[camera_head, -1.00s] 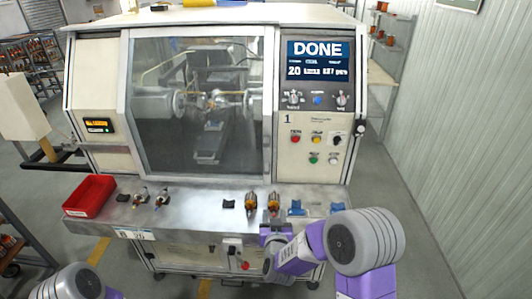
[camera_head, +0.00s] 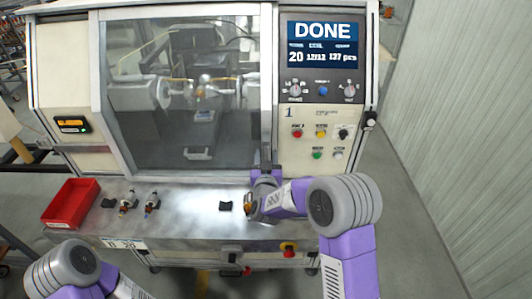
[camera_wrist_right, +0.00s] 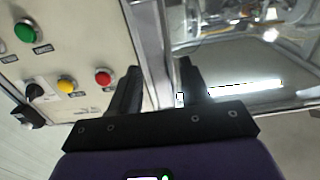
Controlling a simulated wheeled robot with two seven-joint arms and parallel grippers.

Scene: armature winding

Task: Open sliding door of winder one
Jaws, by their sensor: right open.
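Winder one, marked "1", fills the head view. Its glass sliding door (camera_head: 190,90) is shut across the opening, and the wound part shows through the glass. The door's right frame edge (camera_head: 267,70) runs down beside the control panel. My right gripper (camera_head: 266,153) is at the lower part of this edge, above the front shelf. In the right wrist view my right gripper (camera_wrist_right: 158,66) is open, with the pale door frame (camera_wrist_right: 153,45) appearing between its fingers. I cannot tell whether they touch it. My left arm enters at lower left, but its gripper is out of frame.
The control panel (camera_head: 318,110) right of the door has a "DONE" screen (camera_head: 322,44), knobs and buttons. A red bin (camera_head: 71,203) and small parts lie on the metal shelf (camera_head: 185,215). My right forearm hides the shelf's right part.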

